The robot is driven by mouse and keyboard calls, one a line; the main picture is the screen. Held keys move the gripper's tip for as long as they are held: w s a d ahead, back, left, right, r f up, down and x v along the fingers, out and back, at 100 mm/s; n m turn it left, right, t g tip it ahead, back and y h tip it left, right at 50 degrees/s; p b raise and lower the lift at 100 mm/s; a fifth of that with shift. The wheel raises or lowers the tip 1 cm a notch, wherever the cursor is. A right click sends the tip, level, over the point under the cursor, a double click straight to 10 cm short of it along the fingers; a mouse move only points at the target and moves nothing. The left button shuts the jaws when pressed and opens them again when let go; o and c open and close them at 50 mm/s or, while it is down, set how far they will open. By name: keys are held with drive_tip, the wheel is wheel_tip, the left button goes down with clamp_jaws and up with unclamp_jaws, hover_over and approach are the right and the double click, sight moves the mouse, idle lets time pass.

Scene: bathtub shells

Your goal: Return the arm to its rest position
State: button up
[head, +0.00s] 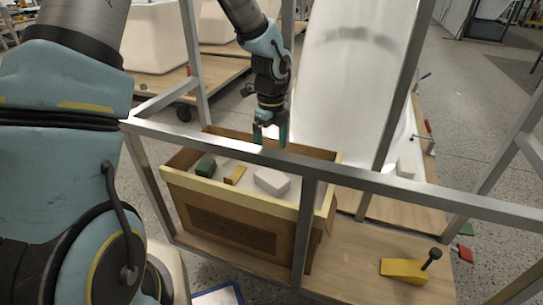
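My gripper (270,137) hangs pointing down at the end of my blue and black arm (268,65), in the upper middle of the head view. The fingertips show just above the back part of a wooden box, near a grey metal bar. The large blue part at the left is my own arm.
The open wooden box (240,196) holds a white block (272,182), a green block (205,166) and a yellow block (235,174). Grey metal bars (400,184) frame it. A white tub shell (345,75) stands behind. A yellow tool (404,269) lies on the board at right.

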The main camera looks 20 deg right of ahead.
drive_tip(key=shift+r, duration=0.7)
